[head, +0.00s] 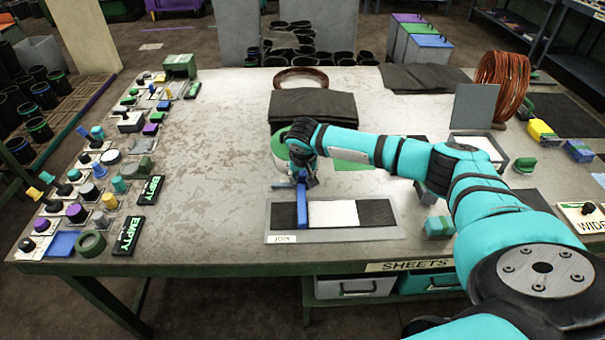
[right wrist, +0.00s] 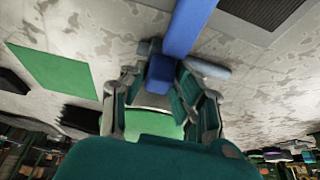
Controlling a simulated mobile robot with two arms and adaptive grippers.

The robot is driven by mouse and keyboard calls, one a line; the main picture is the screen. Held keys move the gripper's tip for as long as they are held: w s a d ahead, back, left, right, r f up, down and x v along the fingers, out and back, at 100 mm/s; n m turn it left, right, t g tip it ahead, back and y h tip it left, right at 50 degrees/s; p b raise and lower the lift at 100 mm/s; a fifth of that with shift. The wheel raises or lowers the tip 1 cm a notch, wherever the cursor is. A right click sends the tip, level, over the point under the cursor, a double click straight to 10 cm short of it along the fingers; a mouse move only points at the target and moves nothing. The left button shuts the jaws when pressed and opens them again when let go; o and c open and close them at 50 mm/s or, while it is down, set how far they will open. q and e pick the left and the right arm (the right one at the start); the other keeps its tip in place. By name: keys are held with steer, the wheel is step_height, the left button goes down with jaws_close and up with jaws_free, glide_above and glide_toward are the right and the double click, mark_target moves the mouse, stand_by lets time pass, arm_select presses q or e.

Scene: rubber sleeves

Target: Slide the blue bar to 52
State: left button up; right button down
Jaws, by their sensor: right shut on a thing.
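The blue bar (head: 302,205) lies across the left part of a grey plate (head: 345,235) on the table in the head view. A white panel (head: 333,214) is just right of the bar, with dark strips around it. My right gripper (head: 304,180) is at the bar's far end. In the right wrist view, its fingers (right wrist: 160,95) are shut on a blue block at the end of the blue bar (right wrist: 188,28). No readable number shows near the bar. My left gripper is not in view.
A dark stack of sheets (head: 312,104) lies behind the gripper. A copper coil (head: 502,82) stands at the right. The table left of the plate is clear.

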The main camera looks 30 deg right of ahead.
steer(key=shift+w+a+r+p, duration=0.2)
steer(key=shift+w+a+p, duration=0.15)
steer(key=shift+a+p, duration=0.25)
steer(key=shift+w+a+r+p, duration=0.15)
steer(key=shift+w+a+p, duration=0.15)
steer(key=shift+a+p, duration=0.25)
steer(key=a, duration=0.1)
steer(key=w+a, duration=0.1)
steer(key=w+a+p, duration=0.1)
steer(key=shift+f, duration=0.25)
steer(key=c, duration=1.3)
jaws_free()
steer(key=shift+a, duration=0.1)
steer(key=shift+c, duration=0.2)
steer(key=shift+o, duration=1.3)
steer(key=shift+w+f, duration=0.1)
